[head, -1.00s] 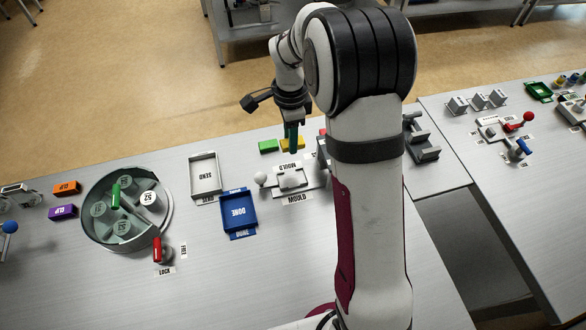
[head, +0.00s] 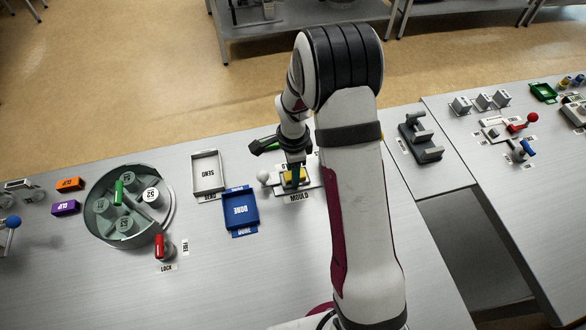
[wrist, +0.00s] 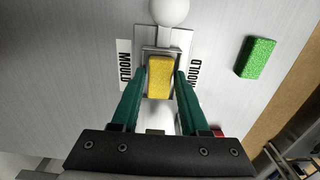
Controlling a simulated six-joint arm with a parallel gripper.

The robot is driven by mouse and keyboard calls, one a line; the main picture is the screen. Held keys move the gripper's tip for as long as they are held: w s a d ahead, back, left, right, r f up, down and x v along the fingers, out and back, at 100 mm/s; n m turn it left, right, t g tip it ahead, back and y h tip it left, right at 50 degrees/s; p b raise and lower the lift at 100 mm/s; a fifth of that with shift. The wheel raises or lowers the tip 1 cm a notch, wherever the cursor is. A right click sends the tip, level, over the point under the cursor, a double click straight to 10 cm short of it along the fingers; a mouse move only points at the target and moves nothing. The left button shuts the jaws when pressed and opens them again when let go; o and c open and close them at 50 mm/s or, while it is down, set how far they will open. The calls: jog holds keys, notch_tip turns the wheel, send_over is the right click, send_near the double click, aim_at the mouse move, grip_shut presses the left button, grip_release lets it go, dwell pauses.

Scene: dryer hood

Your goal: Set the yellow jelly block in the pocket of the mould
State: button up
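The yellow jelly block (wrist: 159,77) lies between my fingertips, over the mould's pocket. It also shows in the head view (head: 294,178), partly behind my fingers. The mould (head: 312,178) is a pale plate with a white ball knob at one end and MOULD labels; its plate shows around the block in the wrist view (wrist: 178,42). My gripper (wrist: 160,75) has its green fingers close along both sides of the block and appears shut on it. I cannot tell whether the block rests on the pocket floor.
A green block (wrist: 255,57) lies beyond the mould, and part of a red thing (wrist: 217,132) shows near my right finger. The white ball knob (head: 263,176) stands up at the mould's left. The blue DONE tray (head: 240,209) and white SEND tray (head: 194,180) are further left.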

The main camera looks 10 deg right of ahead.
jog(key=shift+o, duration=1.2)
jog(key=shift+r, duration=0.25)
jog(key=s+r+n, duration=0.1)
jog(key=s+r, duration=0.1)
jog(key=r, duration=0.6)
jog(key=s+r+n, duration=0.1)
jog(key=s+r, duration=0.2)
jog(key=r, duration=0.5)
jog(key=s+a+r+n+y, duration=0.1)
jog(key=s+n, duration=0.4)
jog(key=s, duration=0.6)
jog(key=s+a+r+n, duration=0.2)
jog(key=s+n, duration=0.3)
jog(key=s, duration=0.5)
jog(key=shift+s+a+r+y, duration=0.3)
jog(key=shift+s+a+y, duration=0.1)
jog(key=shift+a, duration=0.4)
